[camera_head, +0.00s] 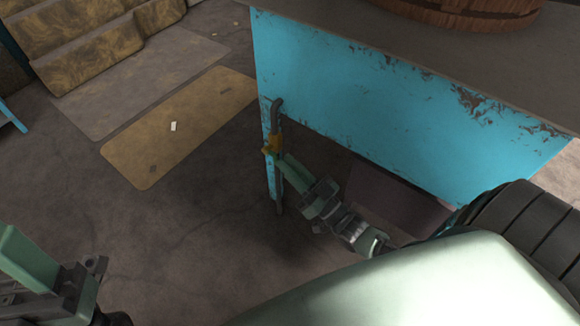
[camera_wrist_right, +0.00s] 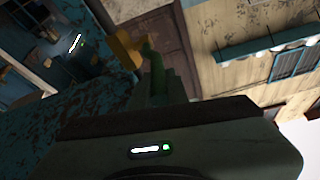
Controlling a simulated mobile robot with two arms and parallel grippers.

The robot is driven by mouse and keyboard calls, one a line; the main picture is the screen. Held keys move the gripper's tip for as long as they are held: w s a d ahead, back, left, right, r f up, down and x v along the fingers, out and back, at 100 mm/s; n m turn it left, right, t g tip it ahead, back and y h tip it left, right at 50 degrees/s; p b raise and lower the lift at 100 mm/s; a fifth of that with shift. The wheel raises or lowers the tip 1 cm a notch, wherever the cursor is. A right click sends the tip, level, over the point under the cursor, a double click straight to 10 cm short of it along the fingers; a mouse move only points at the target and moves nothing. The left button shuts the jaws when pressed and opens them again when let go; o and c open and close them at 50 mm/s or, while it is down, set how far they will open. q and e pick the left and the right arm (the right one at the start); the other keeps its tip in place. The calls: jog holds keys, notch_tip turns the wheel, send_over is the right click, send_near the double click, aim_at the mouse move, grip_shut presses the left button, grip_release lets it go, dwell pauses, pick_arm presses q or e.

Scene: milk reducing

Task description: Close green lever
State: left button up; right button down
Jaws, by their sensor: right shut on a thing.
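A dark pipe (camera_head: 278,108) runs down the blue table leg and carries a yellow valve body (camera_head: 272,141). The yellow part also shows in the right wrist view (camera_wrist_right: 126,50). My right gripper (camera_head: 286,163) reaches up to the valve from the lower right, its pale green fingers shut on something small. In the wrist view a green piece (camera_wrist_right: 149,50), which looks like the green lever, stands at the fingertips beside the yellow part. The fingers hide most of the lever, so its angle is unclear. My left gripper (camera_head: 35,265) is at the lower left, away from the valve, partly cut off.
The blue table (camera_head: 350,85) with peeling paint stands above and right of my right gripper. A wooden tub (camera_head: 465,12) sits on its top. A yellowish mat (camera_head: 175,130) with a small white item (camera_head: 173,126) lies on the floor at left. The floor between is clear.

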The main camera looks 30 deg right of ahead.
jog(key=shift+r, duration=0.1)
jog(key=c, duration=1.4)
grip_release()
jog(key=shift+w, duration=0.1)
jog(key=p+v, duration=0.1)
jog(key=v, duration=0.7)
jog(key=shift+a, duration=0.1)
